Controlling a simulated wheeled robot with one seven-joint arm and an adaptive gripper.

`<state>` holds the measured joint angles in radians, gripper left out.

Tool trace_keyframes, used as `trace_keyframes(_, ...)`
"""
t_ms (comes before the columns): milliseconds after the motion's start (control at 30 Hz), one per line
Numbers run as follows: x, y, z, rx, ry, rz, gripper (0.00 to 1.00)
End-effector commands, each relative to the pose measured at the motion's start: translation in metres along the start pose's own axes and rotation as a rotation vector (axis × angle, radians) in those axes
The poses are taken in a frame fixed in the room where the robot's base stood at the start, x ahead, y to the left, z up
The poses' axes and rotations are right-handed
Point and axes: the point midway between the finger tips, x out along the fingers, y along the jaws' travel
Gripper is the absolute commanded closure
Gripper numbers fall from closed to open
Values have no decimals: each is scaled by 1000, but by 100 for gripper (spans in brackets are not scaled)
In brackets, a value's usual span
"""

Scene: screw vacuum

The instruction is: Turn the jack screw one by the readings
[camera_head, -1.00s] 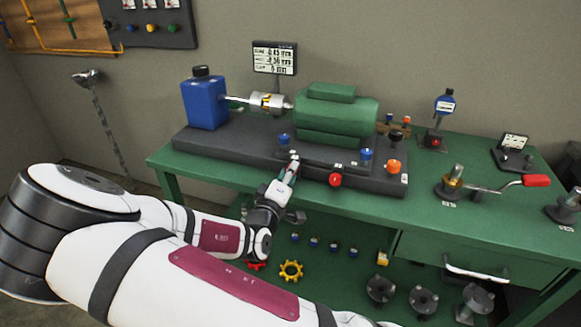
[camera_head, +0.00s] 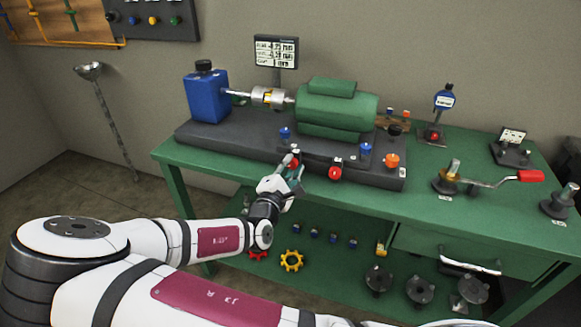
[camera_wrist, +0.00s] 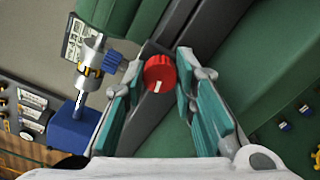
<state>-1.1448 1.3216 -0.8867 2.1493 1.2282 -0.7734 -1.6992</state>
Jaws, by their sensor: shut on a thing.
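My gripper (camera_head: 292,172) is at the front edge of the dark base plate (camera_head: 225,140), its teal fingers closed around a red knob (camera_wrist: 160,73), the jack screw. The knob has a white mark on its face and sits between the fingertips in the wrist view. In the head view the fingers mostly hide it. A second red knob (camera_head: 335,173) is to the right along the same edge. The reading display (camera_head: 275,51) stands behind; its several lines of digits are too blurred to read surely. The green motor (camera_head: 335,108) sits on the plate.
A blue pump body (camera_head: 207,97) and silver coupling (camera_head: 268,96) are left of the motor. Blue knobs (camera_head: 285,132) and an orange knob (camera_head: 392,160) stand close by. A red-handled crank (camera_head: 530,176) is at right. The lower shelf holds gears (camera_head: 291,260) and flanges.

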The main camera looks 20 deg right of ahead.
Motion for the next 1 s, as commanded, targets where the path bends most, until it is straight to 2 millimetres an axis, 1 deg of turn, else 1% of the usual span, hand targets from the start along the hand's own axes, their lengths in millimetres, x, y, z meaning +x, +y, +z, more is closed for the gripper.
trace_keyframes(200,-1,-2,-2,-145,3,-2,100)
trace_keyframes(400,-1,-1,-1,-231,3,-1,100)
trace_keyframes(600,-1,-2,-1,-269,3,-3,100)
trace_keyframes(1000,-1,-2,-1,-276,4,-3,100)
